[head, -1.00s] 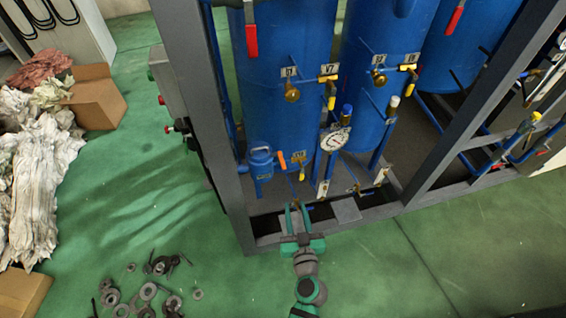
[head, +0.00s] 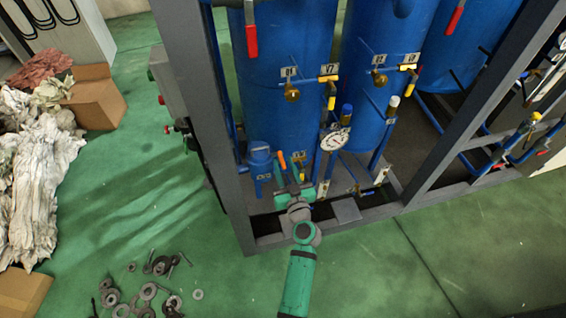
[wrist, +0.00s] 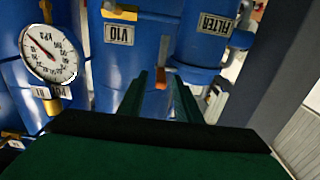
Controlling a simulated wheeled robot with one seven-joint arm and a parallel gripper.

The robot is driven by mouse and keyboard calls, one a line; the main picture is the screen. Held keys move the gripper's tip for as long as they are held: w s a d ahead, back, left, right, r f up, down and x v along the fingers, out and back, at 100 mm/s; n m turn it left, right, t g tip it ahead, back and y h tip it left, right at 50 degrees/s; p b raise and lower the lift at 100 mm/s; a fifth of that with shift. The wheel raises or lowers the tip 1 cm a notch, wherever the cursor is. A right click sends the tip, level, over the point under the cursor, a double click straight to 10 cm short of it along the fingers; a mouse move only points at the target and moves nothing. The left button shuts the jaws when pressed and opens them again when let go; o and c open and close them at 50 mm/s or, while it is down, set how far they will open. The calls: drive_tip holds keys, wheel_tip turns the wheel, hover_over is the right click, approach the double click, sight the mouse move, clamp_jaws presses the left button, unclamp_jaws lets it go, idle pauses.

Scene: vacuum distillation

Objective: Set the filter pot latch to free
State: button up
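The filter pot (head: 260,167) is a small blue pot with a lid, standing at the rack's front left corner. It also shows at the upper right of the wrist view, with its FILTER label (wrist: 215,28) upside down. Its latch is an orange handle (head: 282,160) on the pot's right side. In the wrist view the orange latch (wrist: 162,82) appears between my fingertips, partly hidden. My gripper (head: 289,172) is open, just in front of and below the latch. I cannot tell whether a finger touches it.
A pressure gauge (head: 335,140) and valve V10 stand to the right of the latch; the V10 label (wrist: 119,34) shows in the wrist view. The rack's grey post (head: 205,130) is at the left. Loose metal parts (head: 150,290) lie on the green floor.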

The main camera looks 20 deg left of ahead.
drive_tip(key=shift+x, duration=0.8)
drive_tip(key=shift+c, duration=0.3)
clamp_jaws()
